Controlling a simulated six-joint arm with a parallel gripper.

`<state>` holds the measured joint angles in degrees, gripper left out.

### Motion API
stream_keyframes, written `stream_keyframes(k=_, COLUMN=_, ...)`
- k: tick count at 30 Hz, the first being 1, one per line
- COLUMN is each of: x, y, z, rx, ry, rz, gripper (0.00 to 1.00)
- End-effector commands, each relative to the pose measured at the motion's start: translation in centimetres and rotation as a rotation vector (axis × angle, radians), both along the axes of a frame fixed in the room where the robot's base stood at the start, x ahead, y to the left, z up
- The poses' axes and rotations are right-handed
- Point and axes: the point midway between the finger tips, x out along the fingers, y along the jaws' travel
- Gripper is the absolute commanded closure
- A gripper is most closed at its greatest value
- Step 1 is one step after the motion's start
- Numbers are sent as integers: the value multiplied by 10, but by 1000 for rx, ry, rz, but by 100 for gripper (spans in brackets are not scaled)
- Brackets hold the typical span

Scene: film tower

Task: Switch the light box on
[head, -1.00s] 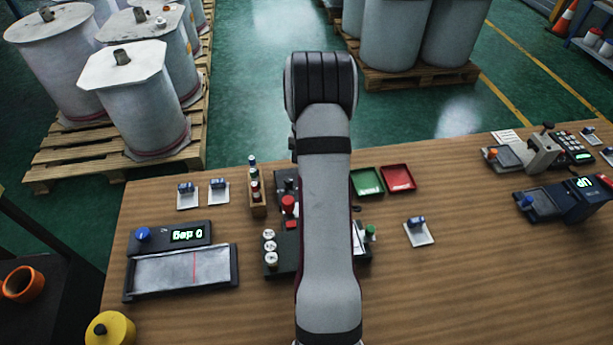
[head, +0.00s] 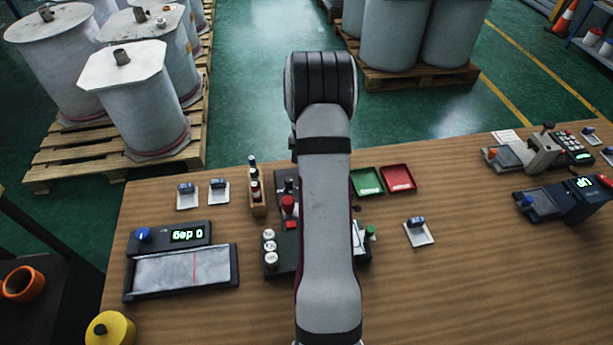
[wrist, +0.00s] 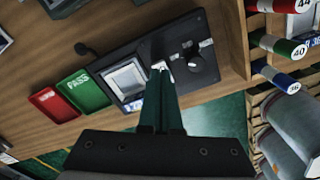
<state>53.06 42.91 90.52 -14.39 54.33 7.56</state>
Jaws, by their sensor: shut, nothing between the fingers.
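The light box appears to be the dark unit in the wrist view, with a pale square window (wrist: 126,82) in a light frame. The window looks greyish, with no clear glow. A round black knob (wrist: 200,68) and small white marks sit on the dark panel to its right. My gripper (wrist: 161,72) is shut and empty. Its tips are over the panel between the window and the knob, by a small white part; I cannot tell whether they touch it. In the head view my arm hides the gripper and most of this unit.
A green tray (head: 367,181) and a red tray (head: 398,178) lie right of the arm. A device with a green display (head: 188,235) is at the left. The table's right middle is mostly clear.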

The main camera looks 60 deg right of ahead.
Motion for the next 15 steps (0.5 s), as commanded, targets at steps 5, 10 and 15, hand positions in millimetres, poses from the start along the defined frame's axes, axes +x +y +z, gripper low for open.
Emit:
stream_keyframes(k=5, x=0, y=0, z=0, rx=0, ry=0, rz=0, gripper=100)
stream_keyframes(k=10, x=0, y=0, z=-1, rx=0, ry=0, rz=0, gripper=100)
stream_keyframes(k=15, x=0, y=0, z=-4, rx=0, ry=0, rz=0, gripper=100)
